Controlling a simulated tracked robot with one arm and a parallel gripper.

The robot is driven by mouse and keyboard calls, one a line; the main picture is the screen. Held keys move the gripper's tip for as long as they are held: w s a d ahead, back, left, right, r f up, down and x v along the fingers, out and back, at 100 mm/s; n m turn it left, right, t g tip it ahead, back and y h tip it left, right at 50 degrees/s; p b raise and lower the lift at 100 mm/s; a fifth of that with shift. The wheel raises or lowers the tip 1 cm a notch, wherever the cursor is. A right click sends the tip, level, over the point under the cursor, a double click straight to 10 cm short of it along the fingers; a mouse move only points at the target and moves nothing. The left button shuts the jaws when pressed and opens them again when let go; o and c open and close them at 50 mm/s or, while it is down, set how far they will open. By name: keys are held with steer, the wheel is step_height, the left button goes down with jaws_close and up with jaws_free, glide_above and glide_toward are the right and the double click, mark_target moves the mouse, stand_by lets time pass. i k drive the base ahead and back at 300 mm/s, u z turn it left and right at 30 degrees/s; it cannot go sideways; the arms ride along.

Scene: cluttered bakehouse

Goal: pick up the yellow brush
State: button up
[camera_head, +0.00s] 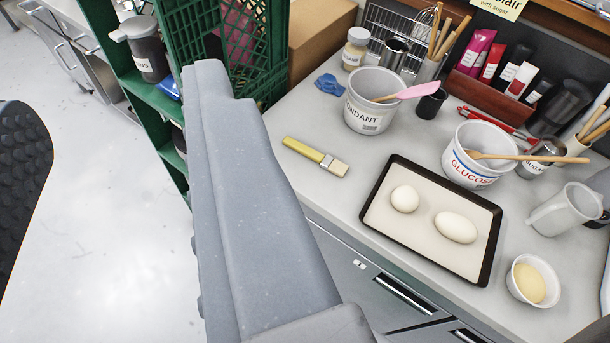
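The yellow brush (316,156) is a flat pastry brush with a yellow handle, a metal band and pale bristles. It lies flat on the grey worktop near its front left edge. Its handle points to the upper left and its bristles to the lower right. It is in full view and nothing touches it but the worktop. A large grey part of my arm rises through the middle of the picture, left of the brush and apart from it in the picture. No gripper fingertips show, so I cannot see how my gripper stands.
Right of the brush is a dark-rimmed tray (376,196) with two dough pieces. Behind are the fondant tub (369,118), a blue cloth (330,86) and a jar (355,50). The glucose tub (466,172) stands farther right. Green crates (196,25) are left. Worktop around the brush is clear.

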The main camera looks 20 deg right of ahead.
mark_target(328, 162)
steer(key=z, duration=0.2)
steer(key=i, duration=0.85)
steer(key=u, duration=0.15)
